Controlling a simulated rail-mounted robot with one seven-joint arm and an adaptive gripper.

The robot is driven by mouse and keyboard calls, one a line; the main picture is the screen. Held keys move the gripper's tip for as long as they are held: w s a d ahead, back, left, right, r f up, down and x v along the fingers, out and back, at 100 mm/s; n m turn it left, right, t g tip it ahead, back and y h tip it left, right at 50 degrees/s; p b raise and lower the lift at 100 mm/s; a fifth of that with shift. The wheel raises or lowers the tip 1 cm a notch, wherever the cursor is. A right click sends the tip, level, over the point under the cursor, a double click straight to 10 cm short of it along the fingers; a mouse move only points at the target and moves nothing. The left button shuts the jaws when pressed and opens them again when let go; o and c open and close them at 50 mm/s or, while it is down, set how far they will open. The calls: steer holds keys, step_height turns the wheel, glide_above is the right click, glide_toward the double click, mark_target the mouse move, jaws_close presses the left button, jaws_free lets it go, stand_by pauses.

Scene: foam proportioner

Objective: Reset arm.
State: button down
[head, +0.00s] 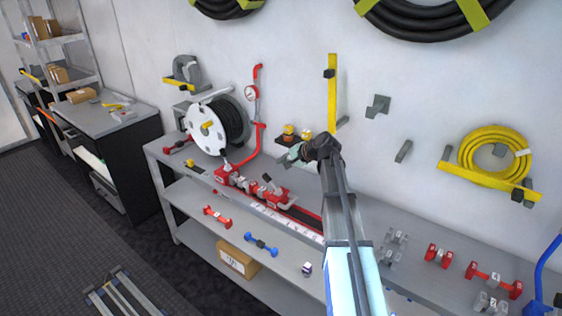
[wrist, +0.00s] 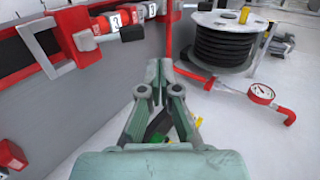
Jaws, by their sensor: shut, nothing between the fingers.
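My gripper (wrist: 162,75) shows in the wrist view as two green-grey fingers with their tips together, holding nothing. In the head view my gripper (head: 290,155) is the small green-grey shape at the end of my dark arm, above the back of the workbench (head: 365,210). The foam proportioner, a red unit with grey levers (head: 252,190), lies along the bench to the left of my arm. In the wrist view its red frame and numbered tags (wrist: 115,21) show at the upper left. My arm hides part of the bench.
A white hose reel (head: 207,130) stands on the bench beside a red pipe with a gauge (head: 251,93). The gauge (wrist: 262,93) also shows in the wrist view. Red couplings (head: 437,256) stand at the bench's right. A yellow hose (head: 494,157) hangs on the wall.

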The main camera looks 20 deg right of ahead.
steer(key=shift+f, duration=0.1)
steer(key=s+a+f+n+g+h, duration=0.2)
steer(key=s+a+f+n+g, duration=0.3)
steer(key=s+f, duration=0.65)
steer(key=s+a+f+n+g+h, duration=0.1)
steer(key=s+a+f+n+h, duration=0.1)
steer(key=s+a+f, duration=0.75)
steer(key=s+f+n+g+b, duration=0.1)
steer(key=s+f+g, duration=0.2)
steer(key=s+f, duration=0.8)
steer(key=s+d+f+n+g+h+b, duration=0.1)
steer(key=s+f+g+b, duration=0.1)
steer(key=s+f, duration=0.9)
steer(key=s+f+n+g+h+b, duration=0.1)
steer(key=s+f+g, duration=0.3)
steer(key=s+f, duration=0.7)
steer(key=s+n+b, duration=0.1)
steer(key=s, duration=0.8)
steer(key=shift+s+d+g, duration=0.2)
steer(key=shift+s+g, duration=0.05)
steer(key=shift+g, duration=0.05)
